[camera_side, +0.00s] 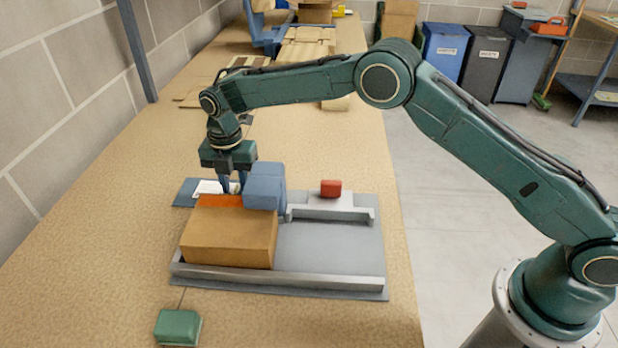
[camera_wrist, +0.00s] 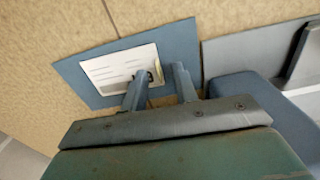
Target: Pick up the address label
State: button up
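The address label (camera_wrist: 110,68) is a white rectangle with printed lines, lying on a blue-grey plate (camera_wrist: 80,82) in the wrist view. In the side view the label (camera_side: 206,188) shows on the plate behind the cardboard box, partly hidden by my fingers. My gripper (camera_side: 234,190) points down at the label's right end. In the wrist view my gripper (camera_wrist: 161,70) has its two fingers apart with nothing seen held between them. The left finger overlaps the label's right part, where a small yellowish tab shows. I cannot tell whether the fingers touch the label or plate.
A cardboard box (camera_side: 228,240) with an orange strip on top sits just in front of my gripper. A blue block (camera_side: 265,187) stands close on the right. A red block (camera_side: 330,188) sits on a grey holder. A green block (camera_side: 178,327) lies at the front.

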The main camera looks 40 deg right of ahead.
dwell(0.4)
grip_shut()
jog(key=shift+r, duration=0.15)
notch_tip(320, 180, up, 20)
dwell(0.9)
jog(key=shift+s+a, duration=0.1)
dwell(0.7)
